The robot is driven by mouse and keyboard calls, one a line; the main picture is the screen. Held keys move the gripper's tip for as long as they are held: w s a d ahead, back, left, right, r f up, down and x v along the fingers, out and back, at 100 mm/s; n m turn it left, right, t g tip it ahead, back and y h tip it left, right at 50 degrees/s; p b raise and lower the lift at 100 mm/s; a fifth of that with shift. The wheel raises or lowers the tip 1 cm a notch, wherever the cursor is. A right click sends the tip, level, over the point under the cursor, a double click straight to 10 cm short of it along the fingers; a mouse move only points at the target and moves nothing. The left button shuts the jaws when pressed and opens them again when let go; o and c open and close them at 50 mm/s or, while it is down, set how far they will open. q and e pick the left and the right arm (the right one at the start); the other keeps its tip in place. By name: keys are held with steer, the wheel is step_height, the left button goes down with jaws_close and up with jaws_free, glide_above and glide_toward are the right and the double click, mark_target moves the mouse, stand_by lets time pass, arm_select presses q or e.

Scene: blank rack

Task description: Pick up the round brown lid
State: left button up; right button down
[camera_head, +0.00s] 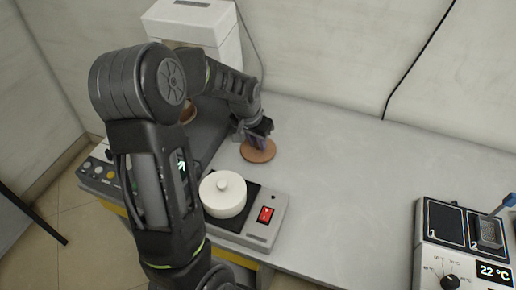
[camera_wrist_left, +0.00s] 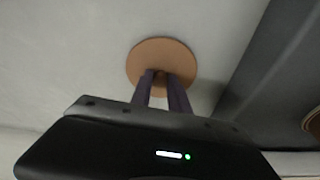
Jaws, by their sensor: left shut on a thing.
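The round brown lid (camera_head: 258,152) lies at the table surface, behind the white pot in the head view. In the left wrist view the lid (camera_wrist_left: 160,54) is a flat brown disc at the fingertips. My left gripper (camera_head: 259,142) reaches down onto the lid's middle. Its two dark fingers (camera_wrist_left: 163,78) are close together, shut on the lid at its centre. The gripped part is hidden between the fingertips. I cannot tell whether the lid is clear of the table. My right gripper is not in view.
A white lidded pot (camera_head: 223,194) stands on a device with a red switch (camera_head: 265,214). A heater with two numbered plates (camera_head: 446,222) and a display is at the right. A white machine (camera_head: 200,27) stands at the back. The table (camera_head: 350,165) between is clear.

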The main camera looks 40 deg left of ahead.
arm_select(q)
jaws_close()
step_height(320, 180, up, 10)
stand_by(0.7)
steer(key=shift+r, duration=0.1)
stand_by(0.5)
